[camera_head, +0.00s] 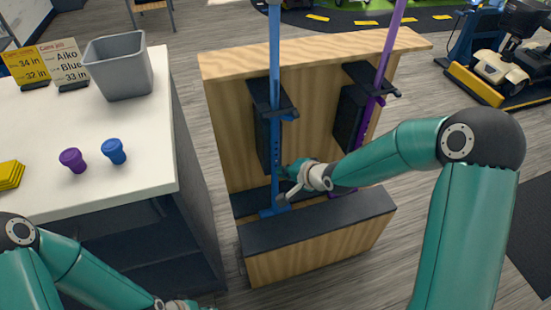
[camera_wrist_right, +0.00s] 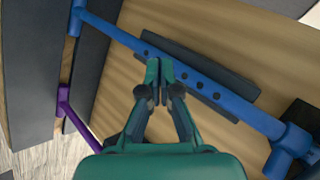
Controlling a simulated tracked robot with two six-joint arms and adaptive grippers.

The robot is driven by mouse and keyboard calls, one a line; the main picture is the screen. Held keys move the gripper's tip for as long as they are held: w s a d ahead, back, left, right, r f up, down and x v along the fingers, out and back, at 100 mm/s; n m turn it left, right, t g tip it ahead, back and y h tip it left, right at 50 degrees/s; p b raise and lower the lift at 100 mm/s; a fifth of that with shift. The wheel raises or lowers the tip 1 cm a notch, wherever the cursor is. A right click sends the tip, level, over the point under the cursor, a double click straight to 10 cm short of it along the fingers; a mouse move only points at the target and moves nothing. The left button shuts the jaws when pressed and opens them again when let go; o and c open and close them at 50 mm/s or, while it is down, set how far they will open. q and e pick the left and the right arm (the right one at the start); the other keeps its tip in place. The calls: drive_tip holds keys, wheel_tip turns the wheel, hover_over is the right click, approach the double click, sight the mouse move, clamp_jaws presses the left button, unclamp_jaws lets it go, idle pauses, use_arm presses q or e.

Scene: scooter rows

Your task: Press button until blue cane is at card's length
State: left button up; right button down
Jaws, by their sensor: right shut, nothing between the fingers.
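The blue cane (camera_head: 275,100) stands upright in a wooden rack, held by a dark bracket. The right wrist view shows its shaft (camera_wrist_right: 190,77) with a row of dark holes; I cannot tell which spot is the button. A white card (camera_head: 67,63) on the table reads "Aiko", "Blue" and "33 in". My right gripper (camera_head: 287,187) is shut and empty by the cane's lower part. In the wrist view its fingertips (camera_wrist_right: 158,70) overlap the shaft's near edge; contact is unclear. My left gripper (camera_head: 185,304) is mostly cut off at the bottom edge.
A purple cane (camera_head: 384,70) stands to the right in the same rack (camera_head: 330,60). The white table holds a yellow card (camera_head: 27,66), a grey bin (camera_head: 119,67), a purple piece (camera_head: 73,160), a blue piece (camera_head: 114,151) and a yellow stack (camera_head: 10,175).

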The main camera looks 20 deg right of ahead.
drive_tip(key=shift+s, duration=0.95)
idle(0.6)
drive_tip(key=s+a+f+n+g+p, duration=0.1)
drive_tip(key=s+f+n+g+p, duration=0.1)
drive_tip(key=s, duration=0.6)
drive_tip(key=s+a+f+n+g+p, duration=0.2)
drive_tip(key=s+f+n+g, duration=0.1)
drive_tip(key=s+f, duration=0.3)
drive_tip(key=s+a+f+n+g+p, duration=0.1)
drive_tip(key=s+f+n+g+p, duration=0.1)
drive_tip(key=s, duration=0.8)
drive_tip(key=shift+s+a+f+n+g+p, duration=0.35)
drive_tip(key=shift+f+n+g, duration=0.4)
drive_tip(key=shift+f, duration=0.65)
